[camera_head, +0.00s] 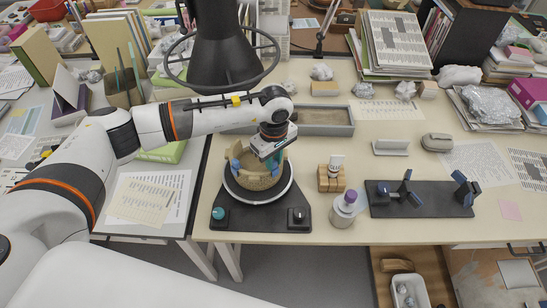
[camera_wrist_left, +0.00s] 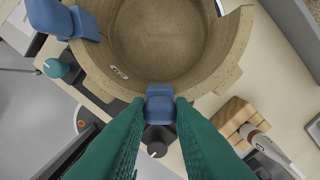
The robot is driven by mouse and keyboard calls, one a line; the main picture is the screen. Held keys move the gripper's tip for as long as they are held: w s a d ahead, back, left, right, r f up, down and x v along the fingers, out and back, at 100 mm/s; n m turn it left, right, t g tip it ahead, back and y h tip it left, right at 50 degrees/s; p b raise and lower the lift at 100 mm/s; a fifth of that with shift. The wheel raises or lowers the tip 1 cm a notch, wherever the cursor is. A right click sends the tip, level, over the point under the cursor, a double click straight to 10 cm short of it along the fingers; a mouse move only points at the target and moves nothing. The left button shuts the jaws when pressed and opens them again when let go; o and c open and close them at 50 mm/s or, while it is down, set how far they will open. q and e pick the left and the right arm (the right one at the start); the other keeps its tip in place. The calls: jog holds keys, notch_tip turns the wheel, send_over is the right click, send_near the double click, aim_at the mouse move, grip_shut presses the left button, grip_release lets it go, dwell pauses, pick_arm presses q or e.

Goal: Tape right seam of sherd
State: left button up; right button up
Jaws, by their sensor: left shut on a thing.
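A tan pottery bowl (camera_head: 262,182) with an uneven, broken-looking rim sits on a round white-edged turntable (camera_head: 231,190) with a black base. In the left wrist view I look down into the bowl (camera_wrist_left: 232,75), and a gap shows in its upper right wall. My left gripper (camera_head: 274,157) reaches down at the bowl's rim. Its green fingers (camera_wrist_left: 160,112) are shut on a blue piece (camera_wrist_left: 160,98) that touches or overlaps the near rim; I cannot tell which. Other blue pieces (camera_wrist_left: 65,20) sit on the bowl's left side. My right gripper is not in view.
A wooden block stand (camera_head: 331,180) and a white jar with a purple lid (camera_head: 345,207) stand right of the turntable. Further right is a black stand with blue pads (camera_head: 425,204). A grey tray (camera_head: 320,121) lies behind. Dark lamp-like equipment (camera_head: 225,45) hangs above.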

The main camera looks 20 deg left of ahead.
pick_arm(q)
jog(key=o, duration=0.8)
notch_tip(320, 180, up, 12)
jog(key=shift+b, duration=1.25)
jog(key=shift+d, duration=0.15)
